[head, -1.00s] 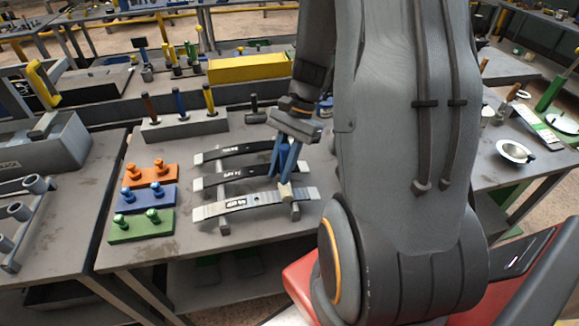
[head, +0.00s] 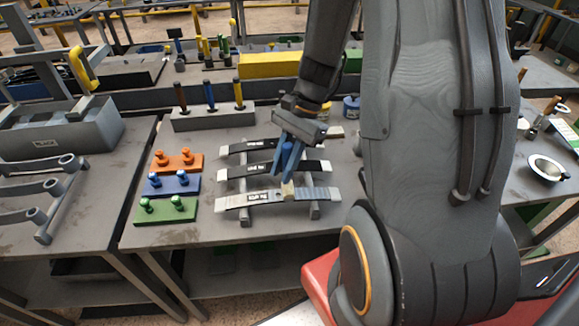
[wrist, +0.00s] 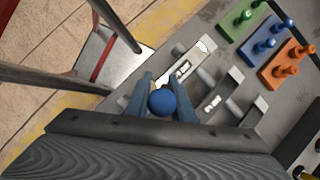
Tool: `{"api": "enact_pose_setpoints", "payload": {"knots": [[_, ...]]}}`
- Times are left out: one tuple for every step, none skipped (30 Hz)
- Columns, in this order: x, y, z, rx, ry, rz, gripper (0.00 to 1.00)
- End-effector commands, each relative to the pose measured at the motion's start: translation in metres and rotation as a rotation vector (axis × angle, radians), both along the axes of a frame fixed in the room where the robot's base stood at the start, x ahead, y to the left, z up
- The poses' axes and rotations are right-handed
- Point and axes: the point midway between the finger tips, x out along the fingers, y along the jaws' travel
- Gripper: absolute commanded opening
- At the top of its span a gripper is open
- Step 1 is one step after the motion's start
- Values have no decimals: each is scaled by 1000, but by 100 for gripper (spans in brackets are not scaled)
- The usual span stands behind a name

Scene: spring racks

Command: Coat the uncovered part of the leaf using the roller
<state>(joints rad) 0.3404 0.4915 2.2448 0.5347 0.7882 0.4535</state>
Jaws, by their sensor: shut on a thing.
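Three arched leaves lie across a rack on the table. The front leaf (head: 322,194) has a dark left part with a white label, a pale left end and a grey right part. The middle leaf (head: 305,168) and back leaf (head: 240,147) are dark with pale ends. My gripper (head: 286,165) has blue fingers shut on the roller (head: 288,190), whose pale head is at the front leaf, right of its label. I cannot tell whether it touches. In the wrist view, a blue ball (wrist: 162,102), apparently the roller's handle end, sits between the fingers and hides the roller head.
Orange (head: 178,161), blue (head: 172,184) and green (head: 167,209) blocks with pegs stand left of the rack. A grey block (head: 213,120) with several upright handles stands behind. A grey box (head: 62,140) is at the left. Bare tabletop lies in front of the rack.

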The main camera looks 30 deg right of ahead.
Motion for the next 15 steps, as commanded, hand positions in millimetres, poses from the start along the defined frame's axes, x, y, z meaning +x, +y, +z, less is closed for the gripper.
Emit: {"api": "enact_pose_setpoints", "payload": {"knots": [[2, 5, 0, 0, 0, 3, 0], [2, 7, 0, 0, 0, 3, 0], [4, 10, 0, 0, -1, 2, 0], [5, 12, 0, 0, -1, 2, 0], [5, 15, 0, 0, -1, 2, 0], [6, 18, 0, 0, 0, 2, 0], [7, 20, 0, 0, 0, 2, 0], [8, 22, 0, 0, 0, 2, 0], [9, 24, 0, 0, -1, 2, 0], [9, 26, 0, 0, 0, 1, 0], [10, 27, 0, 0, 0, 1, 0], [10, 28, 0, 0, 0, 1, 0], [10, 28, 0, 0, 0, 1, 0], [10, 29, 0, 0, 0, 1, 0], [11, 30, 0, 0, 0, 1, 0]]}}
